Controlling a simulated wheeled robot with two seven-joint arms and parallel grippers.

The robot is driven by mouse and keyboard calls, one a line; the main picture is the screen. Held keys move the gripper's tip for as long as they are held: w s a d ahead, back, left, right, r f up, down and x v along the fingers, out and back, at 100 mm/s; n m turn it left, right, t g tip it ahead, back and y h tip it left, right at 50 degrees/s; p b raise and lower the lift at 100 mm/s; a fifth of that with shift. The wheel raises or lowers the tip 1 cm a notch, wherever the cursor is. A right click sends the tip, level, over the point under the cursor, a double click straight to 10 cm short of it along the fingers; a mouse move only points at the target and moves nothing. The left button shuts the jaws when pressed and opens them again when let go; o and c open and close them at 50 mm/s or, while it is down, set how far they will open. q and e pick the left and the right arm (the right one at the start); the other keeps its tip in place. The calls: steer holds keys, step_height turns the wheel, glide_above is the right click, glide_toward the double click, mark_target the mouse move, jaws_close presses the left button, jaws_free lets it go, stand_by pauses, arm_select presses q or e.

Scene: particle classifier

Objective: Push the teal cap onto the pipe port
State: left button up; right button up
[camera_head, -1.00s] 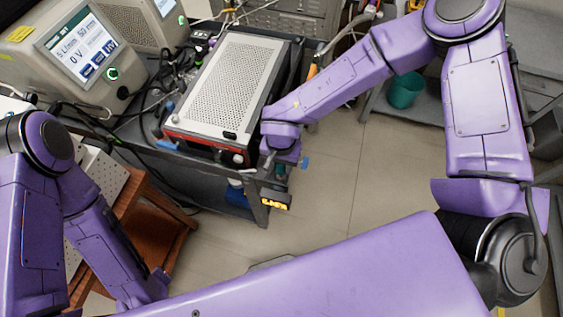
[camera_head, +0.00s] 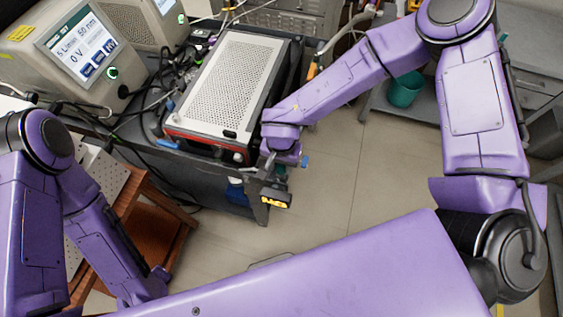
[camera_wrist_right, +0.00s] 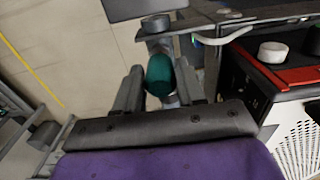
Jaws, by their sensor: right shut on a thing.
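The teal cap (camera_wrist_right: 160,75) is between the two fingers of my right gripper (camera_wrist_right: 157,82) in the right wrist view. The gripper is shut on it. In the head view my right gripper (camera_head: 279,165) is small and partly hidden by its wrist, at the front right corner of the cart. A grey, dark-topped cylinder (camera_wrist_right: 155,26) stands just beyond the cap in the wrist view. I cannot tell whether it is the pipe port, or whether the cap touches it. My left arm shows at the left, but its gripper is out of sight.
A perforated metal instrument (camera_head: 222,85) with a red-trimmed front sits on the dark cart (camera_head: 190,172), close to my right wrist. A white knob (camera_wrist_right: 273,52) protrudes near it in the wrist view. A wooden stand (camera_head: 165,225) is at lower left. Floor right of the cart is clear.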

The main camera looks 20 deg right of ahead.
steer(key=shift+f+b, duration=0.4)
steer(key=shift+f, duration=0.8)
steer(key=o, duration=1.1)
step_height(320, 180, up, 10)
steer(key=shift+r+b, duration=0.25)
steer(key=shift+b, duration=0.45)
